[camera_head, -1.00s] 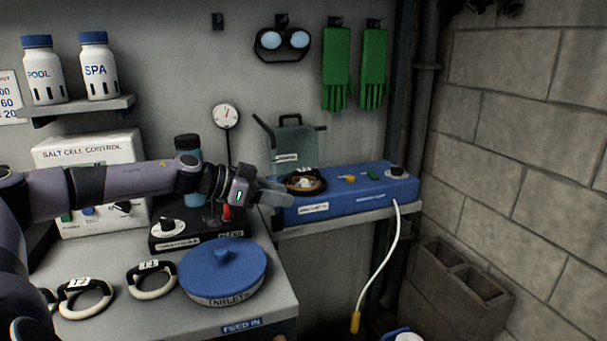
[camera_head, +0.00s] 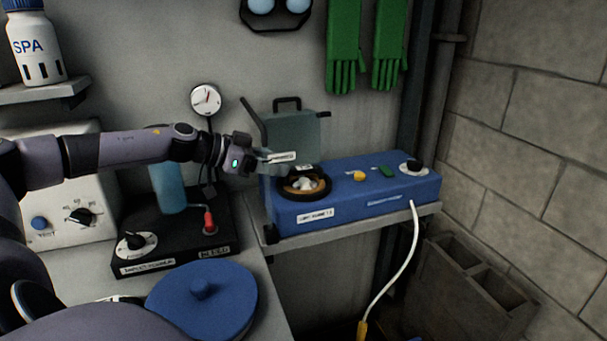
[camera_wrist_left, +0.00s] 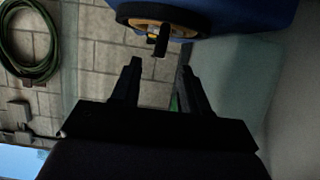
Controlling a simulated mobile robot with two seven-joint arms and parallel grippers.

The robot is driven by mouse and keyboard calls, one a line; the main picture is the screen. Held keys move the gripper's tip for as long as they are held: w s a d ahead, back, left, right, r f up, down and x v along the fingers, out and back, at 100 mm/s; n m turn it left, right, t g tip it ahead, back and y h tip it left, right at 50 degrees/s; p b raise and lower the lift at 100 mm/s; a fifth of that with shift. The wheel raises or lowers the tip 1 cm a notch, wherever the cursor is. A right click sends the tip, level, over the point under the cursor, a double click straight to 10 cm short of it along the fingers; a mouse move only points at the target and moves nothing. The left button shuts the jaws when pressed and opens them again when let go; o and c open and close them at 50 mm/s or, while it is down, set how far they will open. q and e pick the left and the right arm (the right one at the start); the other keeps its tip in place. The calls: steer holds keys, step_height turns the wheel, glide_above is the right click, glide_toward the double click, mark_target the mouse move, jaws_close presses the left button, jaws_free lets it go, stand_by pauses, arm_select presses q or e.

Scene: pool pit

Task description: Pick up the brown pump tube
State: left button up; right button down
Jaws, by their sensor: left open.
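The brown pump tube (camera_head: 292,191) shows as a brown-tan ring around the round pump head on the left end of the blue box. In the left wrist view the brown part (camera_wrist_left: 150,24) shows under a dark rim at the top, with a small dark piece sticking out. My left gripper (camera_head: 274,164) points right, just left of and slightly above the pump head. In the left wrist view its two fingers (camera_wrist_left: 159,70) are apart with nothing between them. The pump head lies beyond the fingertips. My right gripper is not in view.
The blue pump box (camera_head: 350,200) sits on a narrow shelf. A black unit (camera_head: 185,240) and a blue-lidded tub (camera_head: 202,300) stand lower left. A white hose (camera_head: 402,250) hangs at right.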

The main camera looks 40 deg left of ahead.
mark_target(298, 168)
arm_select(q)
steer(key=shift+w+d+p, duration=0.15)
steer(key=shift+w+p, duration=0.15)
steer(key=shift+p, duration=0.05)
steer(key=shift+p+x, duration=0.65)
steer(key=shift+x, duration=0.35)
steer(key=p+x, duration=0.1)
steer(key=x, duration=0.2)
steer(key=shift+w+d+f, duration=0.1)
steer(key=shift+w+d, duration=0.15)
steer(key=shift+w+d+f, duration=0.15)
steer(key=shift+w+f, duration=0.1)
steer(key=shift+w, duration=0.05)
steer(key=shift+c, duration=0.3)
jaws_close()
